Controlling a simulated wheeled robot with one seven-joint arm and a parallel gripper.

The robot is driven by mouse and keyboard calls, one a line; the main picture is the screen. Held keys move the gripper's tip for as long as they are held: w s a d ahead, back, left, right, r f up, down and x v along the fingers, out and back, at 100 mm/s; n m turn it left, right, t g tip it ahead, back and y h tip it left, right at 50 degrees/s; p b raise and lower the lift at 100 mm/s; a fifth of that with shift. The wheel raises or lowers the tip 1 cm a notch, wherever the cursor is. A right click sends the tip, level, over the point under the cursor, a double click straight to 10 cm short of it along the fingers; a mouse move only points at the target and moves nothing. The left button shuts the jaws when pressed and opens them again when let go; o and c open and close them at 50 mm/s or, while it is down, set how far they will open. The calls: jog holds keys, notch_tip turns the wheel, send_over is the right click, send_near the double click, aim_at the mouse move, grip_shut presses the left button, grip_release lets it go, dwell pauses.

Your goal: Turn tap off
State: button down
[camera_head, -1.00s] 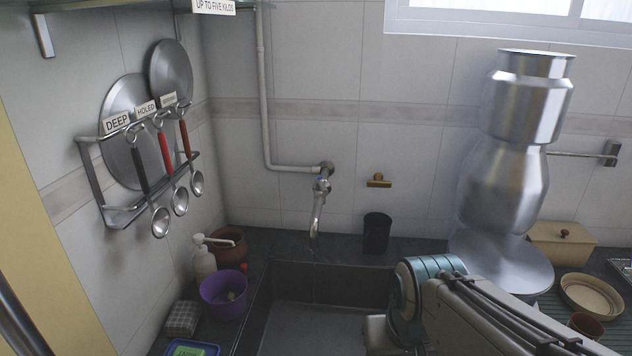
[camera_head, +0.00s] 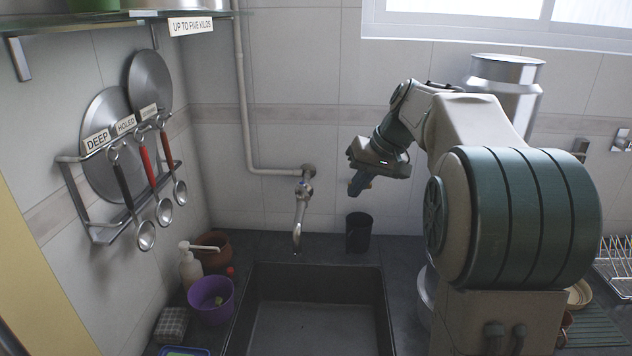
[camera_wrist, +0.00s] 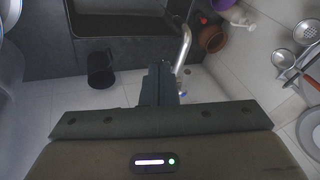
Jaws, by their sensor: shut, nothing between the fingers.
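The chrome tap (camera_head: 299,222) comes out of the tiled wall above the sink, its spout pointing down. In the wrist view the tap (camera_wrist: 185,48) shows just right of my fingers, with a small blue part near its wall end beside the fingertips. I cannot see water running from the spout. My gripper (camera_head: 357,186) is shut and empty, up and to the right of the tap, apart from it in the head view. In the wrist view my gripper (camera_wrist: 160,72) points toward the sink side, and its fingers partly hide the area by the tap's base.
The dark sink (camera_head: 320,275) lies below the tap. A black cup (camera_head: 359,232) stands behind it, under my gripper. A purple pot (camera_head: 211,298) and a soap bottle (camera_head: 190,268) are at left. A steel canister (camera_head: 504,90) stands behind my arm. A wall pipe (camera_head: 246,110) runs to the tap.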

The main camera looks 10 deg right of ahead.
aim_at(304, 193)
jog(key=w+d+r+n+y+p, duration=0.1)
jog(key=w+d+r, duration=0.15)
jog(key=w, duration=0.65)
jog(key=w+a+f+p, duration=0.2)
jog(key=a+f, duration=0.6)
jog(key=a, duration=0.1)
jog(key=shift+w+f+n+t, duration=0.15)
jog(key=shift+f+n+t, duration=0.15)
jog(key=shift+f, duration=0.05)
jog(key=shift+a, duration=0.2)
